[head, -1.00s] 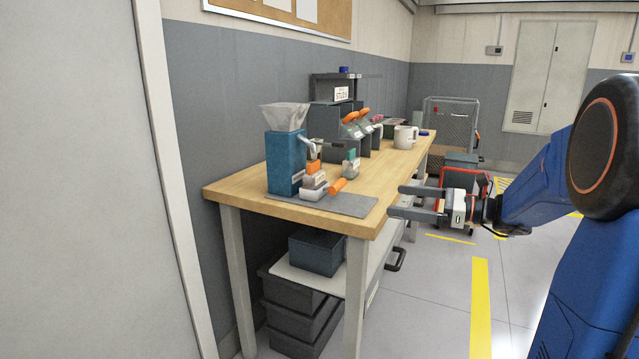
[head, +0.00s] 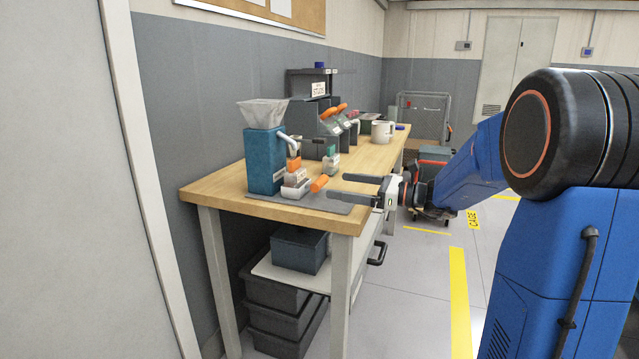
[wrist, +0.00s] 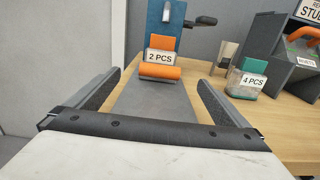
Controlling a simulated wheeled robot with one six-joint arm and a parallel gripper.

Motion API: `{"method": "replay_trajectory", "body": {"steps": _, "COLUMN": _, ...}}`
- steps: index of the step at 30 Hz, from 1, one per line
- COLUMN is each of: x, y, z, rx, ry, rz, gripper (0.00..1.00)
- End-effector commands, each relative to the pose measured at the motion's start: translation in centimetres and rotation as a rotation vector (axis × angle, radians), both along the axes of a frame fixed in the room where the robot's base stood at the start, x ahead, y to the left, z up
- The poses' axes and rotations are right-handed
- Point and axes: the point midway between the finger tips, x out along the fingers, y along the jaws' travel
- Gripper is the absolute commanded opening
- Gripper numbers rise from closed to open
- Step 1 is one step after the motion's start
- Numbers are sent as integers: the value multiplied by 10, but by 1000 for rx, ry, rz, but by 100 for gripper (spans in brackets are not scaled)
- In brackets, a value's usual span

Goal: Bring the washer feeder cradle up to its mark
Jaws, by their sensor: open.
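The blue washer feeder (head: 264,162) stands on a grey mat near the table's front left corner, with a clear hopper (head: 262,113) on top. At its foot is a small pale cradle (head: 296,189) with an orange handle (head: 320,183) toward me. In the wrist view the orange handle (wrist: 158,72) lies below a "2 PCS" label, ahead between my fingers. My gripper (head: 336,186) is open and empty, its fingertips pointing at the handle and apart from it. The mark cannot be made out.
A tub labelled "4 PCS" (wrist: 246,85) stands to the right of the feeder. Grey bins with orange-handled scoops (head: 330,125) and a white mug (head: 382,131) stand farther back on the wooden table (head: 225,190). Dark crates (head: 280,290) are below.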

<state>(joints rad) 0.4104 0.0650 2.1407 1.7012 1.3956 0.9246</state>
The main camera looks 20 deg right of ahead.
Motion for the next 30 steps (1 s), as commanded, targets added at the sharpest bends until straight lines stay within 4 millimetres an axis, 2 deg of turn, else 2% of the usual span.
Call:
{"method": "replay_trajectory", "body": {"steps": 9, "x": 28, "y": 41, "z": 0, "rx": 0, "ry": 0, "rz": 3, "gripper": 100}}
{"method": "replay_trajectory", "body": {"steps": 15, "x": 42, "y": 58, "z": 0, "rx": 0, "ry": 0, "rz": 1, "gripper": 100}}
{"method": "replay_trajectory", "body": {"steps": 29, "x": 47, "y": 65, "z": 0, "rx": 0, "ry": 0, "rz": -1, "gripper": 100}}
{"method": "replay_trajectory", "body": {"steps": 30, "x": 47, "y": 65, "z": 0, "rx": 0, "ry": 0, "rz": -1, "gripper": 90}}
